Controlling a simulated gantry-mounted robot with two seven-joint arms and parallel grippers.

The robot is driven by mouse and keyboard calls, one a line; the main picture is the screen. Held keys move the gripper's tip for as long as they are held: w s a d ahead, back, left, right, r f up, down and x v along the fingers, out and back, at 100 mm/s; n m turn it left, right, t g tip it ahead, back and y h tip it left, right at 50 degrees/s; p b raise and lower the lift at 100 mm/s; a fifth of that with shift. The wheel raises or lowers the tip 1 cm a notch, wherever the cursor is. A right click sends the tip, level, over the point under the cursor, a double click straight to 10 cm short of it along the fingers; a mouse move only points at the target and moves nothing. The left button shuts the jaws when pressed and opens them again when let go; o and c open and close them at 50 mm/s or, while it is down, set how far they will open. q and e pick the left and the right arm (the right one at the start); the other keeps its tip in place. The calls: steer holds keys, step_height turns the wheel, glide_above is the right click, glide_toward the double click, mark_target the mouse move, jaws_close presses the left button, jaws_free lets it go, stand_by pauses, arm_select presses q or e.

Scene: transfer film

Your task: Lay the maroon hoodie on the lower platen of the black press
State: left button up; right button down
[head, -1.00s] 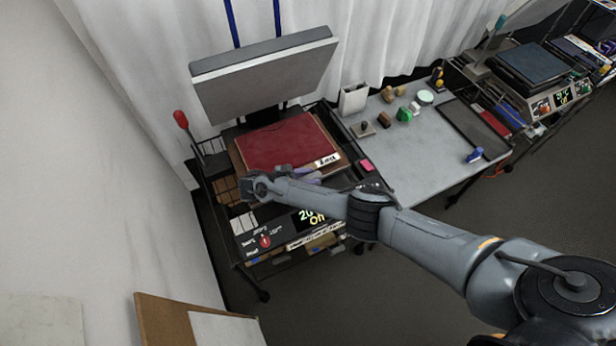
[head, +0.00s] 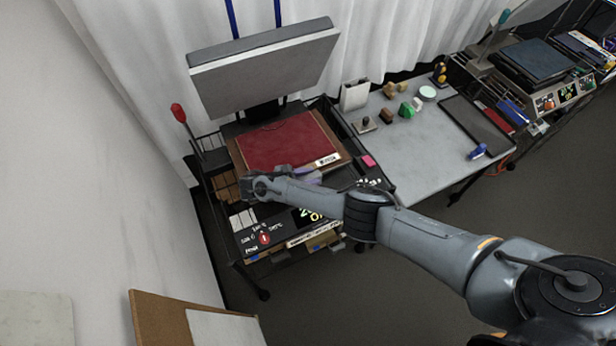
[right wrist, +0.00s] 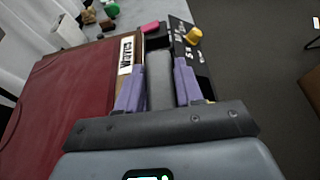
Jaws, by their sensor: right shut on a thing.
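The maroon hoodie (head: 285,142) lies flat and folded on a brown board at the lower platen of the black press (head: 268,218). It fills the left side of the right wrist view (right wrist: 65,88). The upper platen (head: 263,72) is raised and tilted above it. My right gripper (head: 312,178) is at the front edge of the lower platen, beside the hoodie and not on it. In the right wrist view its purple fingers (right wrist: 158,88) are shut on a dark grey bar (right wrist: 159,75) that looks like a handle. My left gripper is out of view.
A white label (head: 328,160) is at the board's front right corner. A red-knobbed lever (head: 178,113) stands left of the press. A grey table (head: 415,150) with small objects and a dark tray (head: 475,125) is to the right. A white curtain hangs behind.

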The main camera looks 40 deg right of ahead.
steer(key=shift+f+b, duration=0.45)
steer(key=shift+f, duration=0.05)
steer(key=c, duration=0.7)
jaws_free()
steer(key=shift+o, duration=0.3)
